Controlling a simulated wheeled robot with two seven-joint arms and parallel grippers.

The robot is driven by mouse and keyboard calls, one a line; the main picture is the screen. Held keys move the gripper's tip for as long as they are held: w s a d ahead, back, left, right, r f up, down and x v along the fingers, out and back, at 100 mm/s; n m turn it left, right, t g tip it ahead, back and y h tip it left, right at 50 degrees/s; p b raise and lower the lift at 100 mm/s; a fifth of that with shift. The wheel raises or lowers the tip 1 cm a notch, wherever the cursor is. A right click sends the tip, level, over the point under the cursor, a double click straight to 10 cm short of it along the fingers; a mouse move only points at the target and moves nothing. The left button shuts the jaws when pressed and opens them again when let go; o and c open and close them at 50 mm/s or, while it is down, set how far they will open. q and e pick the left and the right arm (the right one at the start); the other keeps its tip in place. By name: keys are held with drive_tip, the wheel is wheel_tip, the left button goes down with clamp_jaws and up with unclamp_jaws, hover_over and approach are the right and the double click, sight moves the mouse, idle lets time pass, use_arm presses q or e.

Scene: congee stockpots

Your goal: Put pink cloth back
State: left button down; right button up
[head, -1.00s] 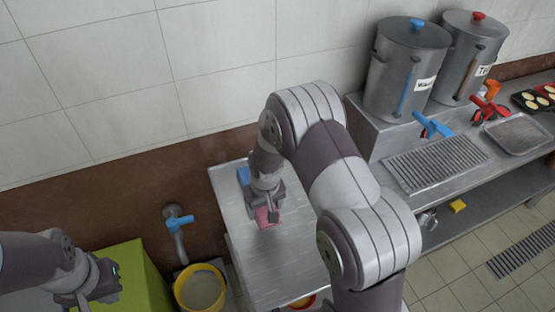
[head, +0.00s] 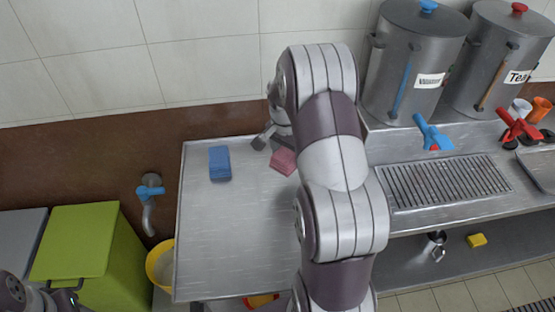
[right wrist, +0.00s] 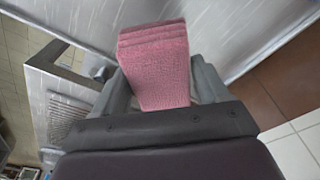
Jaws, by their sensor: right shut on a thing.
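The pink cloth (head: 284,161) is a folded stack. It shows near the back right of the metal counter (head: 235,235), partly hidden by my right arm in the head view. My right gripper (head: 273,147) is shut on it. In the right wrist view the pink cloth (right wrist: 157,65) sits between the two fingers of the right gripper (right wrist: 160,75). I cannot tell whether the cloth touches the counter. My left gripper (head: 65,298) is at the bottom left corner, away from the cloth, and its jaws are not clear.
A folded blue cloth (head: 220,163) lies left of the pink one. Two metal stockpots (head: 415,65) stand on the raised ledge at right, with a drip grate (head: 445,185) in front. A blue-handled tap (head: 150,192), a green box (head: 85,245) and a yellow bucket (head: 160,265) are left.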

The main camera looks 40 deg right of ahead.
drive_tip(key=w+f, duration=0.1)
drive_tip(key=w, duration=0.1)
drive_tip(key=w+d+f, duration=0.1)
drive_tip(key=w+f, duration=0.1)
drive_tip(key=w+f+p, duration=0.1)
drive_tip(key=w, duration=0.2)
drive_tip(key=shift+d+f, duration=0.2)
drive_tip(key=shift+d, duration=0.05)
wheel_tip(320, 180, down, 3)
drive_tip(key=shift+s+f+p, duration=0.1)
drive_tip(key=shift+f+p, duration=0.1)
drive_tip(key=shift+p, duration=0.35)
drive_tip(key=shift+f, duration=0.45)
drive_tip(key=o, duration=0.8)
drive_tip(key=shift+o, duration=1.1)
